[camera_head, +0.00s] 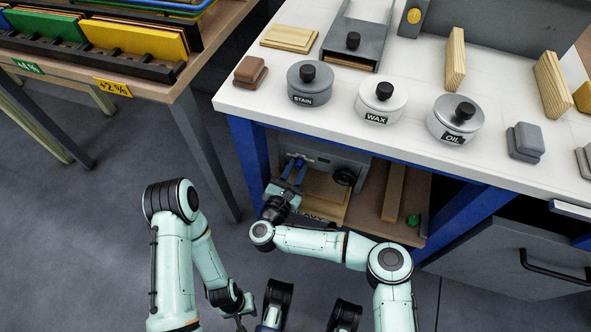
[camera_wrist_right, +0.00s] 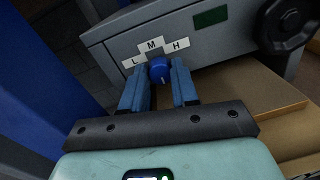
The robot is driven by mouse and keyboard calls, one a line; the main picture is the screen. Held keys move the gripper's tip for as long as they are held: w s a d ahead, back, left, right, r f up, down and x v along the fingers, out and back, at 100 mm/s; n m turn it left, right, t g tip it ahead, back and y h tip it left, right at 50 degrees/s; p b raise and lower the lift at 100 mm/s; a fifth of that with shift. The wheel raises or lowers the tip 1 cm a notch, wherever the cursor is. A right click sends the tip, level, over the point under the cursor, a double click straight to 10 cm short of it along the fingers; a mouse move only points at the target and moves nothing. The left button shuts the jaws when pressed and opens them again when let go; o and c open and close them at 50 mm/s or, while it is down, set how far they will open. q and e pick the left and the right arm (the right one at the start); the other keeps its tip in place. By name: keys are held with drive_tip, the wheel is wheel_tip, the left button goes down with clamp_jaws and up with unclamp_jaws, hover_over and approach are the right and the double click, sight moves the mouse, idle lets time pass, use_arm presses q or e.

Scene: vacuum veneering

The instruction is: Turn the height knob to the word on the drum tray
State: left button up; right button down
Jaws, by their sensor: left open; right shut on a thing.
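The height knob (camera_wrist_right: 159,70) is a small blue knob on the front of a grey machine, below white labels L, M and H. A short white mark shows on its lower part; I cannot tell which letter it indicates. My right gripper (camera_wrist_right: 160,88) has its blue fingers on either side of the knob, shut on it; in the head view this gripper (camera_head: 293,172) is under the bench. My left gripper (camera_head: 241,318) is open and empty, low over the floor.
The grey machine (camera_head: 318,160) sits on the shelf under the white bench (camera_head: 300,120), with a black dial (camera_head: 345,177) to its right. A blue bench leg (camera_head: 250,150) stands close to the left. STAIN, WAX and OIL tins stand on the bench.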

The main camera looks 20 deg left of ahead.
idle(0.4)
drive_tip(key=c, duration=0.8)
unclamp_jaws()
drive_tip(key=shift+c, duration=0.2)
